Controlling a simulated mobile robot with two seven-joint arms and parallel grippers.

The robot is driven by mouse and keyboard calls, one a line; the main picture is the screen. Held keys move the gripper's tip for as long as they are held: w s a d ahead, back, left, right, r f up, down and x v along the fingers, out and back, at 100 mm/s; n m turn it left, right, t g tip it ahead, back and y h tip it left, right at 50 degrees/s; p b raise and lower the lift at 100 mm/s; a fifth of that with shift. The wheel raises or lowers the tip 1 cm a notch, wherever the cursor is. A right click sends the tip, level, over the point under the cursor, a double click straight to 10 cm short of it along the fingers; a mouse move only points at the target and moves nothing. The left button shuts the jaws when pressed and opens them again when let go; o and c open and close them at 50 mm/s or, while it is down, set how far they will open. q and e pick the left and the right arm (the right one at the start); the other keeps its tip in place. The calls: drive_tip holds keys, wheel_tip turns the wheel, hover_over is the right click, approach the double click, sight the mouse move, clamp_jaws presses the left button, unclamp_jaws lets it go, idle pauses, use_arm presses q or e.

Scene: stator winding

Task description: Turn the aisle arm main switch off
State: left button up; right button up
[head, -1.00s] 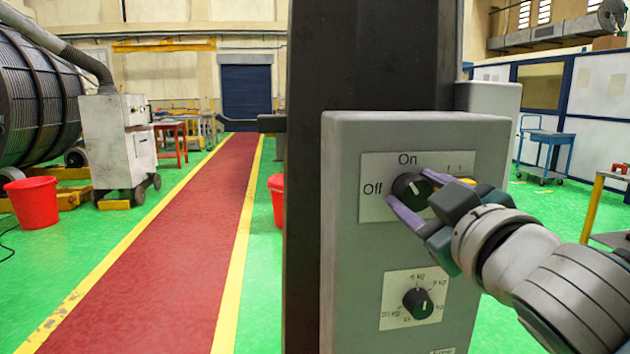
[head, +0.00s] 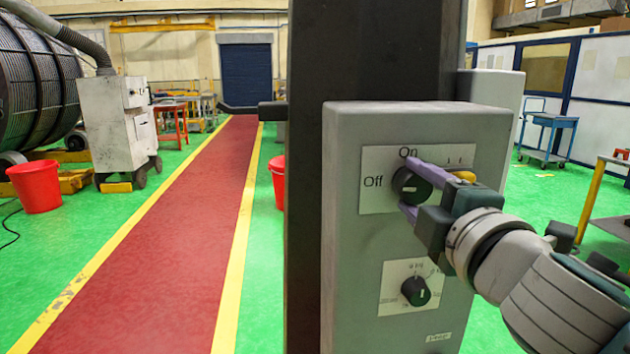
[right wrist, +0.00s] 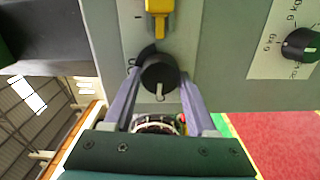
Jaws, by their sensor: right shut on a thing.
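The main switch is a round black knob (head: 408,186) on a white plate marked "On" at the top and "Off" at the left, on a grey control box (head: 345,250). My right gripper (head: 412,188) is shut on the knob, one purple finger above it and one below. The knob's white mark lies about level, toward "Off". In the right wrist view the knob (right wrist: 160,78) sits between the two fingers (right wrist: 160,92), its white mark pointing down toward the palm. My left gripper is not in view.
A second black dial (head: 416,291) with kg marks is lower on the box. A yellow lever (right wrist: 158,18) is beside the main switch. A dark column (head: 375,60) stands behind the box. The red aisle (head: 170,240) at the left is clear.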

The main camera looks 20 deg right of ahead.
drive_tip(key=shift+n, duration=0.7)
drive_tip(key=o, duration=1.4)
drive_tip(key=shift+c, duration=0.2)
drive_tip(key=b+v, duration=0.1)
drive_tip(key=v, duration=0.9)
drive_tip(key=shift+b, duration=0.4)
drive_tip(key=shift+w, duration=0.1)
